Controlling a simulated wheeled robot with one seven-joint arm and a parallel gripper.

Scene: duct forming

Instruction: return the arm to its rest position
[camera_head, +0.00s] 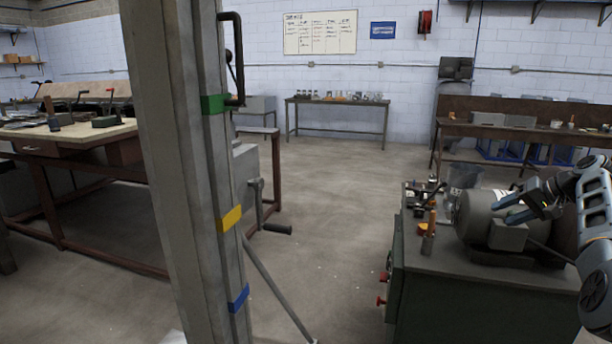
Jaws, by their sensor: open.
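My gripper (516,208) shows at the right of the head view, at the end of my arm (594,235), which comes in from the right edge. Its blue-tipped fingers are apart and point left, with nothing seen between them. In the picture it overlaps the grey motor-like machine (477,217) on the green cabinet (470,262). I cannot tell whether it touches the machine or is above it.
A tall grey post (175,150) with green, yellow and blue bands stands close at left centre. Small tools, including an orange one (423,229), lie on the cabinet's left side. Workbenches line the left and back. The middle floor (330,205) is clear.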

